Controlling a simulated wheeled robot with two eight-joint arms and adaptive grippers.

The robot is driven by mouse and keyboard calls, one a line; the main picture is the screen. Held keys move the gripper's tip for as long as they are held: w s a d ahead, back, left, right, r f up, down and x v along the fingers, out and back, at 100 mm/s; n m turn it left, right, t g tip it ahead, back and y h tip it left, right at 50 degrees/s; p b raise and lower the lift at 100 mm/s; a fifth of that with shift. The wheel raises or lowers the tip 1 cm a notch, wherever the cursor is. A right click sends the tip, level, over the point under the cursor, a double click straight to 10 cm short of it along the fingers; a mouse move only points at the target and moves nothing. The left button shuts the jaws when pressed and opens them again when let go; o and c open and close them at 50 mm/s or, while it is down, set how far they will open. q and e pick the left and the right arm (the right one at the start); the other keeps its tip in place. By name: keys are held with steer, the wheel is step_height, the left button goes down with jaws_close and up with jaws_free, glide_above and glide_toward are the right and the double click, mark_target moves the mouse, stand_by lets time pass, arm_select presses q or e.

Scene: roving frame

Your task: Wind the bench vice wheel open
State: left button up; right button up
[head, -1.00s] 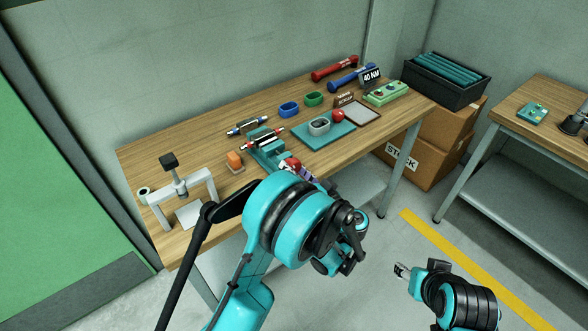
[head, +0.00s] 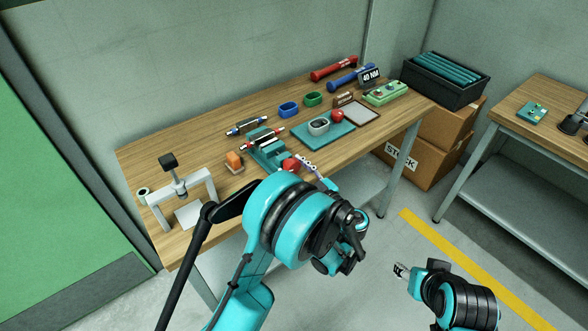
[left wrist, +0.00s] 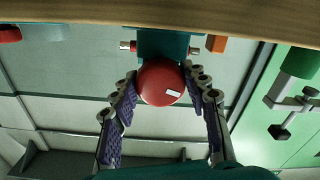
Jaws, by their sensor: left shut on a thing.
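The teal bench vice (head: 266,154) stands at the front edge of the wooden bench, with a red-ended bar across its jaws. Its red wheel (head: 290,165) faces out over the bench's front edge. In the left wrist view the wheel (left wrist: 160,84) is a round red knob with a white mark, in front of the teal vice body (left wrist: 165,42). My left gripper (head: 300,163) is shut on the wheel, one purple-padded finger on each side of it. My arm hides part of the gripper in the head view. My right gripper (head: 400,270) hangs low over the floor, away from the bench; its jaw state is unclear.
Blue (head: 289,109) and green (head: 313,99) rings sit behind.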

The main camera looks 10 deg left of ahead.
arm_select(q)
steer(key=shift+f+n, duration=0.1)
steer(key=shift+n, duration=1.2)
steer(key=o, duration=1.2)
steer(key=shift+c, duration=0.2)
steer(key=v, duration=0.7)
steer(key=shift+s+d, duration=0.15)
steer(key=shift+d, duration=0.05)
